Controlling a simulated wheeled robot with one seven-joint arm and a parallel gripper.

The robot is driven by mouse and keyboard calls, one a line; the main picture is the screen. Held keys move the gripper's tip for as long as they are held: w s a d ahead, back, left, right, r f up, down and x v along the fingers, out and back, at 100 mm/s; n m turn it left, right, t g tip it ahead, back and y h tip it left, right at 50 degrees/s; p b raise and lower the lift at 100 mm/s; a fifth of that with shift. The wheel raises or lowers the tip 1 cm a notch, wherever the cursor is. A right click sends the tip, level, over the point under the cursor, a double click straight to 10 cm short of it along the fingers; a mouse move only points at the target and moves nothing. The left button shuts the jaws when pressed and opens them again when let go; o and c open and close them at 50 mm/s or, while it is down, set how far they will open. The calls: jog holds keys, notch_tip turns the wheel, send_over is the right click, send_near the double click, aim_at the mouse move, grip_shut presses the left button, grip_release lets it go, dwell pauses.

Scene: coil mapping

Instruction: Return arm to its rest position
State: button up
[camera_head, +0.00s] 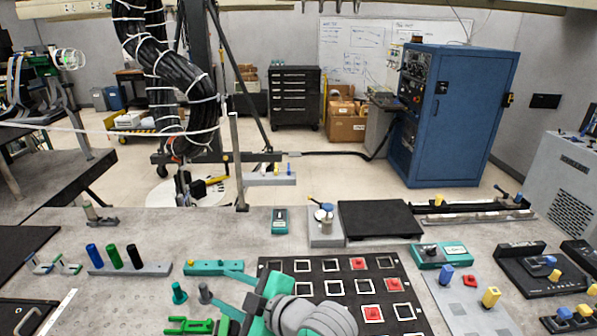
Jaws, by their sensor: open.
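My arm reaches in from the bottom edge, with grey-white rounded links and teal parts low in the view. My gripper (221,288) points left over the grey table (210,235), just left of a black board with white squares (335,272). Its fingers are apart, and I see nothing held between them. A small grey peg and a teal peg (179,294) stand close to its tips. My arm covers the lower left part of the board.
A rack with blue, green and black cylinders (150,269) stands left. A green clamp-like piece (190,326) lies at the bottom. A black flat plate (380,219) lies behind the board. Panels with blue, yellow and red pieces (462,290) fill the right. The back-left tabletop is mostly clear.

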jog(key=s+d+f+m+t+h, duration=0.3)
jog(key=s+f+m+t+h, duration=0.2)
jog(key=f+m, duration=0.4)
jog(key=s+d+f+m+t+h, duration=0.5)
jog(key=f+m, duration=0.3)
jog(key=m, duration=0.4)
jog(key=s+d+f+n+g, duration=0.1)
jog(key=s+d+f, duration=0.1)
jog(key=s, duration=1)
jog(key=s+d+f+n+g+h, duration=0.1)
jog(key=s+d+f+n+g, duration=0.1)
jog(key=s, duration=1)
jog(key=shift+d+f, duration=0.8)
jog(key=shift+d, duration=0.45)
